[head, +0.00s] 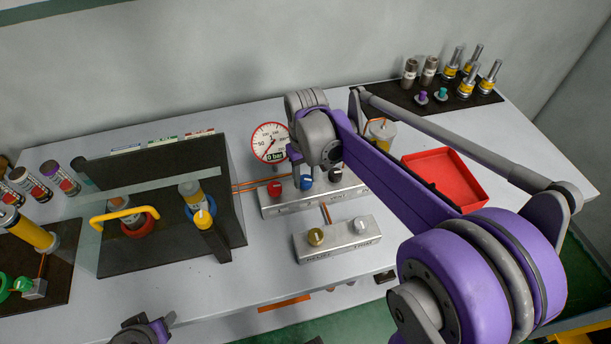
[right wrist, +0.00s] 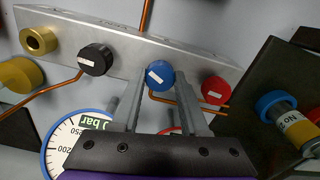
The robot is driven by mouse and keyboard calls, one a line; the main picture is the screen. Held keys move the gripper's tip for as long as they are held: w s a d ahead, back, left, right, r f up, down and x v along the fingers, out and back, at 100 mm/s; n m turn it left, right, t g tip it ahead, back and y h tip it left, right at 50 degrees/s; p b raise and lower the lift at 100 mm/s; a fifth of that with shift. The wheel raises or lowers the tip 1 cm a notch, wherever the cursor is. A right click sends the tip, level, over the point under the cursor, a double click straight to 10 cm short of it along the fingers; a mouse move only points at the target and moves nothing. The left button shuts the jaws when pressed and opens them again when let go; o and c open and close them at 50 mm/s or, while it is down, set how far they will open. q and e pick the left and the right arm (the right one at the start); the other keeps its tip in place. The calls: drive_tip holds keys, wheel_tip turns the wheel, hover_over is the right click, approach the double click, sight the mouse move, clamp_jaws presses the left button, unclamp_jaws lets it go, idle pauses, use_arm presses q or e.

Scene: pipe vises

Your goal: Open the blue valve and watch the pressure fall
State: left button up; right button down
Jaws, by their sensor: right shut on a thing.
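The blue valve (head: 306,182) is a round knob with a white label, in the middle of a grey metal manifold (head: 284,207). It also shows in the right wrist view (right wrist: 160,75). My right gripper (right wrist: 160,92) is shut on it, one finger on each side of the knob. The pressure gauge (head: 270,142) stands behind the manifold and its display reads 0 bar. My left gripper (head: 146,331) is partly in view at the bottom edge of the head view. Its fingers are not clear.
A red valve (head: 274,188) and a black valve (head: 336,173) flank the blue one. A dark vise stand (head: 175,242) is at left, a red tray (head: 446,178) at right.

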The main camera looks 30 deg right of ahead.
sight(306, 179)
drive_tip(key=shift+n, duration=1.3)
drive_tip(key=shift+c, duration=2.1)
unclamp_jaws()
drive_tip(key=shift+r, duration=0.1)
wheel_tip(306, 179, up, 11)
drive_tip(key=shift+p, duration=0.3)
drive_tip(key=shift+f, duration=0.2)
